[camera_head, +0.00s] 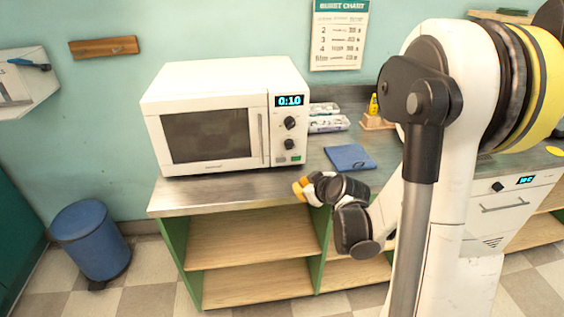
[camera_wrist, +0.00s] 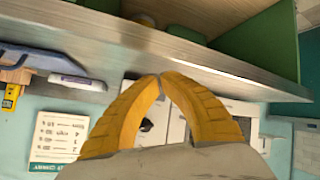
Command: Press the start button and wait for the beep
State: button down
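A white microwave (camera_head: 210,118) stands on the counter in the head view, its door shut and its display (camera_head: 289,101) reading 0:10. Below the display are two dark knobs, and at the panel's bottom a small green button (camera_head: 296,158) beside a pale one. No label on the green button is readable. My gripper (camera_head: 299,188) is in front of the counter edge, below and apart from the panel. In the wrist view, the yellow fingers of my gripper (camera_wrist: 161,76) meet at their tips with nothing between them. They partly hide the white microwave front (camera_wrist: 176,128) in that tilted view.
A blue folded cloth (camera_head: 349,157) lies on the counter right of the microwave, with small packages (camera_head: 328,124) behind it. The counter edge (camera_head: 235,202) and open shelves are close to my gripper. A blue bin (camera_head: 92,243) stands on the floor at left.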

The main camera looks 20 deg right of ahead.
aim_at(296, 159)
jog(key=shift+d+f, duration=0.15)
jog(key=shift+f, duration=0.05)
jog(key=shift+w+d, duration=0.4)
jog(key=shift+w, duration=1)
jog(key=shift+w+d, duration=0.4)
jog(key=shift+w, duration=1.05)
jog(key=shift+w+d, duration=0.4)
jog(key=shift+w, duration=1)
jog(key=shift+w, duration=0.1)
jog(key=shift+w+d, duration=0.1)
jog(key=shift+w, duration=0.15)
